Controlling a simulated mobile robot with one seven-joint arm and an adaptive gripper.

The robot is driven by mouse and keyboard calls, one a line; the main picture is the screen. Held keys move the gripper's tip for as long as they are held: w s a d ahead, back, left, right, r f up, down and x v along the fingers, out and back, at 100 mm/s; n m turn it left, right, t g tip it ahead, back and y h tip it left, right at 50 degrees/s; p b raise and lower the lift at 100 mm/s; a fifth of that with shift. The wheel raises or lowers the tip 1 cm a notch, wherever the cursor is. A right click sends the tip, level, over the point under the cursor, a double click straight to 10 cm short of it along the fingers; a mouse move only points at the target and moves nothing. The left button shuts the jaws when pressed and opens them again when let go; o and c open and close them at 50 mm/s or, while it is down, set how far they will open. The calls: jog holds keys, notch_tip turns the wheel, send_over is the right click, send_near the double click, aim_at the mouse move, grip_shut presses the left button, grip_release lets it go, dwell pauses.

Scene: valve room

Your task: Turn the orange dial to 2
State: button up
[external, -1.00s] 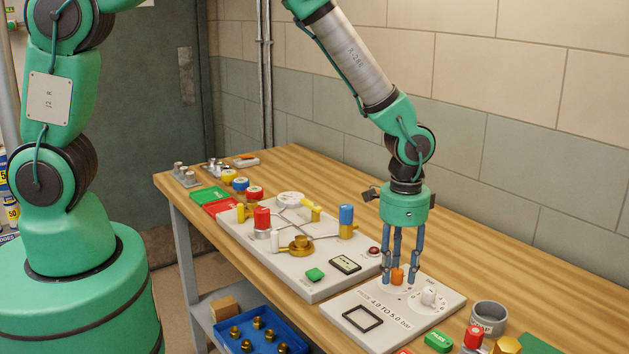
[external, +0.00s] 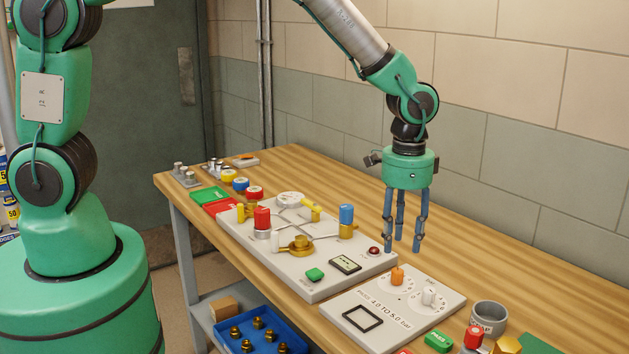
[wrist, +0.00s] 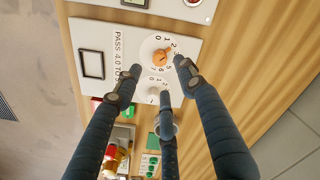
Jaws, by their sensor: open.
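The orange dial (external: 397,276) stands on a white panel (external: 375,293) near the bench front. In the wrist view the orange dial (wrist: 160,57) sits on a round numbered scale. Its elongated grip slants toward the upper right, roughly toward the 2, but I cannot tell its exact setting. My gripper (external: 402,247) points down with its three blue fingers spread and empty. It is above and behind the dial, apart from it. In the wrist view my gripper (wrist: 160,74) has its fingertips around the dial's area without touching it.
A white dial (external: 429,296) is close beside the orange one. A larger panel (external: 300,272) with valves stands to the left. A grey cup (external: 489,313) and red and gold parts are at the lower right. The bench toward the wall is clear.

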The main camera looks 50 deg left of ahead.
jog(key=shift+r, duration=2.1)
jog(key=s+a+r+n+t+b, duration=0.1)
jog(key=s+a+r+n, duration=0.1)
jog(key=s+a+r, duration=0.55)
jog(key=s+a+r+n+t+b, duration=0.1)
jog(key=s+a+r+t, duration=0.1)
jog(key=a+r, duration=0.9)
jog(key=s+a+r+n+t+b, duration=0.1)
jog(key=s+a+r+n, duration=0.1)
jog(key=s+a, duration=0.3)
jog(key=s+a+r+n+t+b, duration=0.1)
jog(key=s+a+r, duration=0.3)
jog(key=s, duration=1)
jog(key=shift+s+a+n+t, duration=0.15)
jog(key=shift+a+n+t, duration=0.15)
jog(key=shift+a+n, duration=0.7)
jog(key=shift+a+m, duration=0.25)
jog(key=shift+m, duration=0.05)
